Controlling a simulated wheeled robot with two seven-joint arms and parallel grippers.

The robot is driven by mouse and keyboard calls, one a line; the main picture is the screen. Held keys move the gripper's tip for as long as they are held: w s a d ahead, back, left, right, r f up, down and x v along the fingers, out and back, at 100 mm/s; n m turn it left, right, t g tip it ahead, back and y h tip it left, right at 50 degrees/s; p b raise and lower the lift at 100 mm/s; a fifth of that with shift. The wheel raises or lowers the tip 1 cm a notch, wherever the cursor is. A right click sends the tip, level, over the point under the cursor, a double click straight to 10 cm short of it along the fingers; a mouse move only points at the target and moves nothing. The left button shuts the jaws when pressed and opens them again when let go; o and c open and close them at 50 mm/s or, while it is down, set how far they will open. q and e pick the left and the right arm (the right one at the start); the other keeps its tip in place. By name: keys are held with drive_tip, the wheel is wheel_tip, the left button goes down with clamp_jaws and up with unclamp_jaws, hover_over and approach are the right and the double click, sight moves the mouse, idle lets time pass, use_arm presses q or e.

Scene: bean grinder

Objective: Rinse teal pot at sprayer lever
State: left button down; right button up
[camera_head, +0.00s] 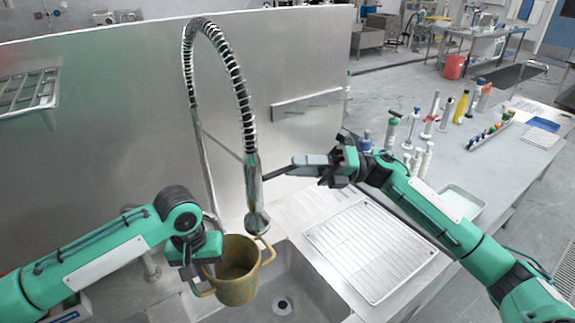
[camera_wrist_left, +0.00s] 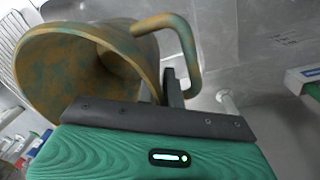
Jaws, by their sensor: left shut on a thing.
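The pot (camera_head: 237,270) is brownish yellow with teal patches and has loop handles. It hangs upright in the sink, below and slightly left of the sprayer head (camera_head: 257,221). My left gripper (camera_head: 203,281) is shut on the pot at its left side. In the left wrist view the pot (camera_wrist_left: 70,75) shows its wide mouth and a handle by the fingers (camera_wrist_left: 174,92). The thin sprayer lever (camera_head: 278,172) sticks out to the right of the sprayer. My right gripper (camera_head: 308,163) is at its outer end; I cannot tell whether it touches it or how far its fingers are apart.
The sink (camera_head: 310,300) has a drain at the bottom and a ribbed drainboard (camera_head: 370,245) to its right. A steel splash panel (camera_head: 110,130) stands behind. Several bottles (camera_head: 430,125) stand on the right counter, near my right arm. A wall rack (camera_head: 28,97) is at upper left.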

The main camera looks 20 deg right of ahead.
sight(286, 170)
drive_tip(key=shift+x, duration=1.55)
clamp_jaws()
drive_tip(key=shift+f+m+t+y, duration=0.3)
drive_tip(key=shift+f+m+y, duration=0.15)
drive_tip(key=shift+y, duration=0.35)
unclamp_jaws()
